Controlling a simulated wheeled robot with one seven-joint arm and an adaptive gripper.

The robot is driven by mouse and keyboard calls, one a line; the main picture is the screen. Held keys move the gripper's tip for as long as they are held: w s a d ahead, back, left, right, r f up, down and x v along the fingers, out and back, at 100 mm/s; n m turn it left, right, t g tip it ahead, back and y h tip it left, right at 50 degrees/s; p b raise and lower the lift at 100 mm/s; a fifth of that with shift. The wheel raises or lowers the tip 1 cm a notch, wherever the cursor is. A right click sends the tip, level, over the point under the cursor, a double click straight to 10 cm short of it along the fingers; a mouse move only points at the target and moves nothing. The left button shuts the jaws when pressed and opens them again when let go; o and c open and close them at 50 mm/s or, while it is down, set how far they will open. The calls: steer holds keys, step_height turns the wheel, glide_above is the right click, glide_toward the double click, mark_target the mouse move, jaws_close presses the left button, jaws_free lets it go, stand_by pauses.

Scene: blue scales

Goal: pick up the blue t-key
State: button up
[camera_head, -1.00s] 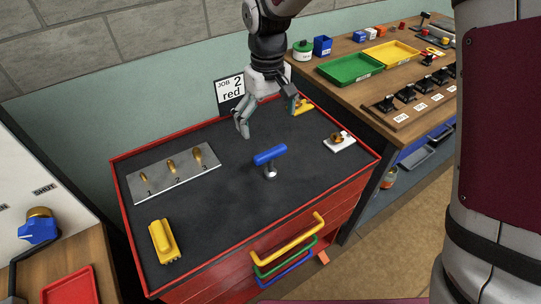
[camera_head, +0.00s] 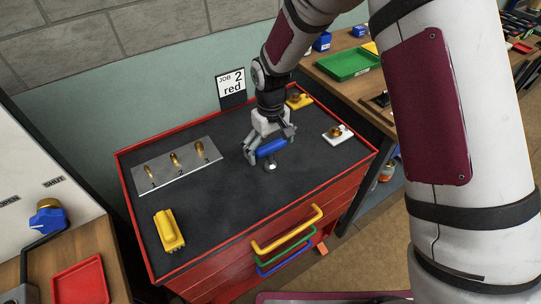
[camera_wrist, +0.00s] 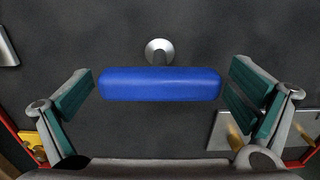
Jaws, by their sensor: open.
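The blue t-key (camera_head: 271,147) stands on the black top of the red cabinet, its blue crossbar uppermost and a metal foot below it. In the wrist view the blue crossbar (camera_wrist: 160,84) lies lengthwise between the two fingers, with its round metal foot (camera_wrist: 160,50) behind it. My gripper (camera_head: 270,150) is open around the crossbar, one finger beyond each end. In the wrist view my gripper (camera_wrist: 162,88) shows dark green pads with a gap at both ends of the bar, slightly wider on the right.
A metal plate (camera_head: 207,178) with several brass pegs lies left of the key. A yellow block (camera_head: 168,230) sits at the front left. A white-based brass fitting (camera_head: 337,135) and a yellow-based one (camera_head: 299,98) stand to the right and behind. The front right of the top is clear.

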steer(key=c, duration=1.3)
steer(key=shift+w+r, duration=0.1)
steer(key=shift+r, duration=0.05)
steer(key=shift+c, duration=0.2)
